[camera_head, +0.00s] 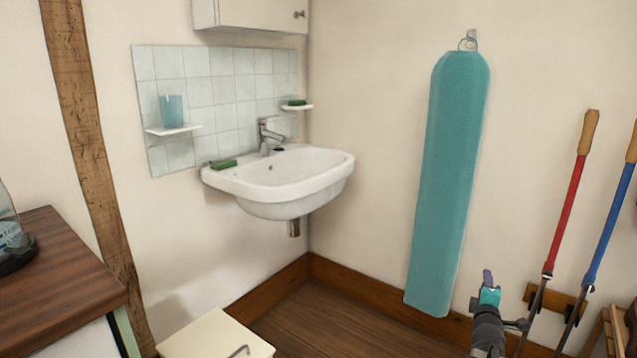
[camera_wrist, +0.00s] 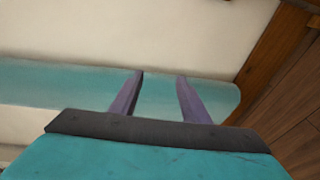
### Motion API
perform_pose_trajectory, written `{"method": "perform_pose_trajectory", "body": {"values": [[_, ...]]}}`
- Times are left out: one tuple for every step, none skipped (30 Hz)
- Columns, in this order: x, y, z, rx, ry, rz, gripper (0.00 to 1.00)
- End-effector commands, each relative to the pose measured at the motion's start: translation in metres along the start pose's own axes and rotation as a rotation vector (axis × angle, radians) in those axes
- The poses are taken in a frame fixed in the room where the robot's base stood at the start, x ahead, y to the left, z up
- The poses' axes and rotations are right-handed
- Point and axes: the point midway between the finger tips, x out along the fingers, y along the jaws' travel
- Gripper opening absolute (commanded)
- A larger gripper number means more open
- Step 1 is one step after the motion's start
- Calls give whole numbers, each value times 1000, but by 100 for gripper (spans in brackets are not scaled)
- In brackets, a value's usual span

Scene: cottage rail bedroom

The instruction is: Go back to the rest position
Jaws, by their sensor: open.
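My gripper (camera_head: 488,280) is at the lower right of the head view, in front of the wall and near the lower end of a hanging teal board. In the wrist view my gripper (camera_wrist: 160,82) shows two purple fingers standing apart with nothing between them. The teal board (camera_head: 448,180) hangs from a wall hook, and it lies behind the fingers in the wrist view (camera_wrist: 60,88). I cannot tell how far the fingertips are from the board.
Red-handled (camera_head: 567,210) and blue-handled (camera_head: 609,225) tools lean at the right, close to my arm. A white sink (camera_head: 285,172) is on the wall. A wooden-topped cabinet (camera_head: 55,275) stands left, a pale box (camera_head: 215,338) at the bottom. Floor (camera_head: 330,325) shows free between.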

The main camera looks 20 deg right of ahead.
Motion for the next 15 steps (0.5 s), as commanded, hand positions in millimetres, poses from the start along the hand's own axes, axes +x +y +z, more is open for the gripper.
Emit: {"method": "perform_pose_trajectory", "body": {"values": [[-2, 5, -20, 1, 25, -15, 42], [-3, 4, -30, 2, 38, -22, 42], [-4, 2, -43, 3, 55, -33, 42], [-6, 0, -53, 4, 67, -41, 42], [-7, -1, -63, 6, 79, -49, 42], [-9, -4, -75, 8, 95, -61, 42], [-11, -6, -85, 11, 106, -71, 42], [-13, -8, -94, 12, 116, -82, 42], [-16, -11, -106, 14, 130, -96, 42], [-19, -14, -115, 16, 138, -109, 42], [-22, -17, -124, 17, 148, -121, 42], [-25, -20, -135, 21, 159, -137, 42], [-28, -23, -144, 23, 168, -150, 42], [-32, -26, -152, 26, 177, -164, 42], [-36, -31, -163, 32, 185, -184, 42]]}}
